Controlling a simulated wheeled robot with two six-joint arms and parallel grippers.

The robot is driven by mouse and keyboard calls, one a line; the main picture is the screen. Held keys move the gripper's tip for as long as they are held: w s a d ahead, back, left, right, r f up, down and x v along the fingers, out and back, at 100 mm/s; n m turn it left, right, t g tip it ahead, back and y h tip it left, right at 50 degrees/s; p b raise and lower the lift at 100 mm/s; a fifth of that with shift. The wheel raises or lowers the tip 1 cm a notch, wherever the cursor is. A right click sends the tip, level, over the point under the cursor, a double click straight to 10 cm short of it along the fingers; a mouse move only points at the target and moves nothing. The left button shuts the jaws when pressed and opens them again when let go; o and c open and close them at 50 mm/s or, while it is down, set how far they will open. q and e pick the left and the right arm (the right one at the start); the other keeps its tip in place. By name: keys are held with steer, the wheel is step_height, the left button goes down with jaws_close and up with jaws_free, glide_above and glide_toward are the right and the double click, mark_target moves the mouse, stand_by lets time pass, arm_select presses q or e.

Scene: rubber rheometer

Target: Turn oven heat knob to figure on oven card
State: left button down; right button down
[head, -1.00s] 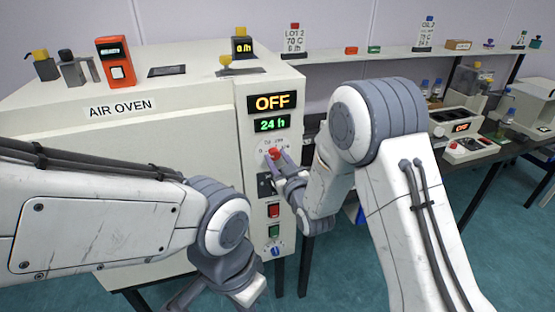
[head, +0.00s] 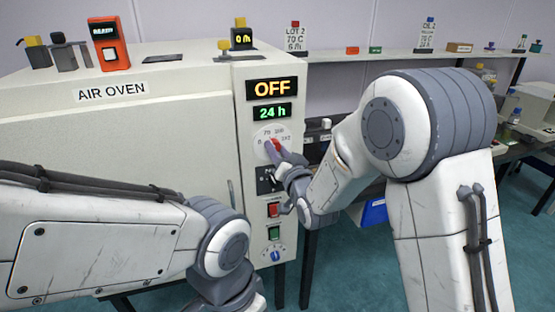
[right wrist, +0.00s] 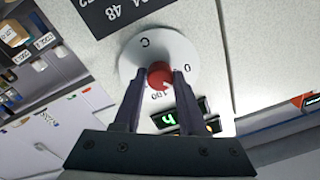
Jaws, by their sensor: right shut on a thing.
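The air oven (head: 60,125) stands at left, with a panel on its right side. Its red heat knob (head: 276,145) sits on a round white dial below the green "24 h" display (head: 272,112). My right gripper (head: 272,149) is shut on the knob, one finger on each side. In the right wrist view, the red knob (right wrist: 160,74) is between the fingertips of my right gripper (right wrist: 159,78). The dial's small figures are partly covered. My left gripper is below the picture.
The orange "OFF" display (head: 271,89) is above the dial. A dark plate (head: 266,180), red and green switches and a lower blue knob (head: 275,255) are below it. An orange device (head: 108,43) stands on the oven.

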steer(key=shift+m+b, duration=0.7)
steer(key=shift+m, duration=0.3)
steer(key=shift+c, duration=2.3)
jaws_free()
steer(key=shift+s, duration=0.1)
steer(key=b+v, duration=0.3)
steer(key=v, duration=0.7)
steer(key=shift+s+d, duration=0.1)
steer(key=shift+s, duration=0.05)
